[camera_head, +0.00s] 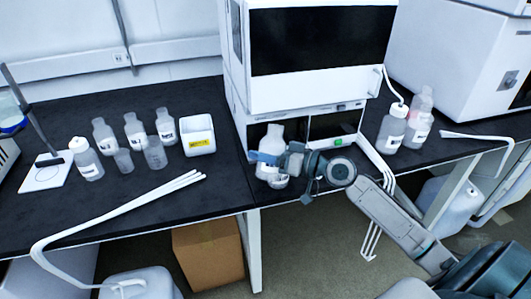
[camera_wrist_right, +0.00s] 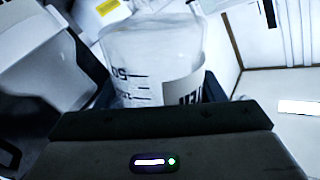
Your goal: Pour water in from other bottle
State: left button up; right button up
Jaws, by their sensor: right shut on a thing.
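My right gripper (camera_head: 281,161) is shut on a clear labelled bottle (camera_head: 268,142) in front of the lower instrument; the bottle looks roughly upright. In the right wrist view the same bottle (camera_wrist_right: 152,65) fills the top middle, with scale marks and a label, its top cut off. Other labelled bottles stand on the left bench: a capped one (camera_head: 88,160) at the front and several open ones, such as this bottle (camera_head: 134,129), behind. Two more bottles, a capped one (camera_head: 391,129) and a pinkish one (camera_head: 420,117), stand right of the instrument. My left gripper does not show.
Two small clear beakers (camera_head: 155,153) stand before the open bottles. A white box (camera_head: 197,137) with a yellow label is right of them. White tubes (camera_head: 130,212) cross the front of the black bench (camera_head: 211,182). The stacked instrument (camera_head: 318,85) stands close behind my right gripper.

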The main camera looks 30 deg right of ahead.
jog(key=shift+s+a+m+p, duration=0.1)
jog(key=shift+m+p, duration=0.3)
jog(key=shift+f+m, duration=0.15)
jog(key=shift+m, duration=0.15)
jog(key=shift+s+a+f+m, duration=0.1)
jog(key=shift+f+m, duration=0.1)
jog(key=shift+m, duration=0.1)
jog(key=shift+f, duration=0.1)
jog(key=shift+f, duration=0.15)
jog(key=shift+s+a+f+m, duration=0.1)
jog(key=shift+f+m, duration=0.6)
jog(key=shift+f, duration=0.05)
